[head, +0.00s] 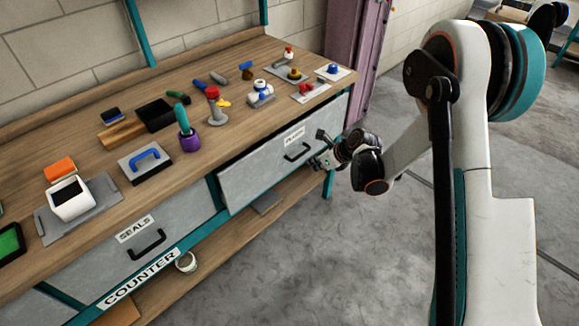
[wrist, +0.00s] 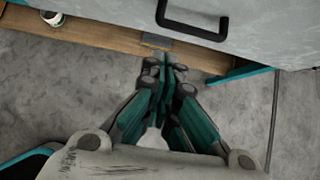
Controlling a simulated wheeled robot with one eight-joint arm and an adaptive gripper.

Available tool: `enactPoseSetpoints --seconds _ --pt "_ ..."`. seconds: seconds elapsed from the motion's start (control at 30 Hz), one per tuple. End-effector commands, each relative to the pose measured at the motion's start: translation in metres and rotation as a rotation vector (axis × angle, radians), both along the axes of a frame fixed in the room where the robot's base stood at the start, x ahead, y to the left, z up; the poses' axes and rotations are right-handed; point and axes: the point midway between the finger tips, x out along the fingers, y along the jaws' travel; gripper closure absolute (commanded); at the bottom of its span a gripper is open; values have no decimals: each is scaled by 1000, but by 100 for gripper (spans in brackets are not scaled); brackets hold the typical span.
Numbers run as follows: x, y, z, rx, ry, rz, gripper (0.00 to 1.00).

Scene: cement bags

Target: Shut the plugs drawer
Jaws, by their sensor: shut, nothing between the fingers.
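The plugs drawer (head: 260,173) is the right-hand drawer under the wooden counter. Its grey front stands out from the counter, with a dark gap above its top edge, so it is partly open. Its label is small and hard to read. Its black handle (head: 297,152) also shows at the top of the wrist view (wrist: 192,30). My gripper (head: 318,163) is shut and empty, just right of the handle and close to the drawer front in the head view. In the wrist view my gripper (wrist: 166,72) points toward the drawer front, below the handle. I cannot tell whether it touches.
The seals drawer (head: 180,222) at the left looks shut. The counter top (head: 108,200) holds several tools and fittings. A lower shelf (head: 215,255) carries a white pot (head: 186,262). A purple post (head: 352,50) stands behind the counter's right end. The concrete floor in front is clear.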

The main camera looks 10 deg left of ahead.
Motion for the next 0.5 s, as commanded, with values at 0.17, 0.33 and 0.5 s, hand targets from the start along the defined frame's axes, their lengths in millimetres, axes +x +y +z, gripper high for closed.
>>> enactPoseSetpoints --seconds 0.17,0.33,0.5 --pt "-39 10 5 63 -46 -6 100" --pt "-44 16 1 77 -57 -8 100" --pt "-34 29 -17 77 -56 -7 100"
